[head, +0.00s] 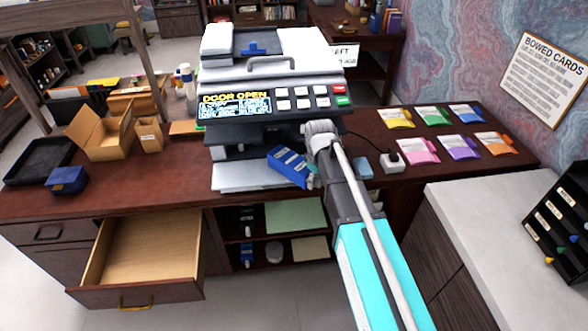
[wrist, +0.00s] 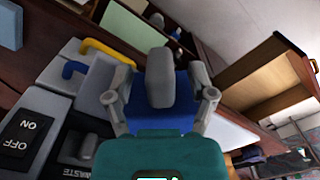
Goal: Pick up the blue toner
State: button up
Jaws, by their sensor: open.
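The blue toner (head: 288,165) is a dark blue cartridge with pale label marks. It sits tilted in front of the printer's open door, in the middle of the desk's front side. My gripper (head: 313,180) is at its right end, mostly hidden by my arm. In the wrist view a blue body (wrist: 182,108), apparently the toner, lies between the two grey fingers of my gripper (wrist: 164,97). A grey rounded part stands in front of it. The fingers are apart; whether they touch the blue body I cannot tell.
The printer (head: 272,95) reads DOOR OPEN. An empty drawer (head: 150,250) is pulled out at front left. A small dark blue box (head: 68,180) and an open carton (head: 105,135) stand on the left. Coloured packets (head: 417,150) lie on the right. A white counter (head: 500,210) is at right.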

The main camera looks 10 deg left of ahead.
jog(key=shift+c, duration=0.2)
dwell(0.3)
grip_shut()
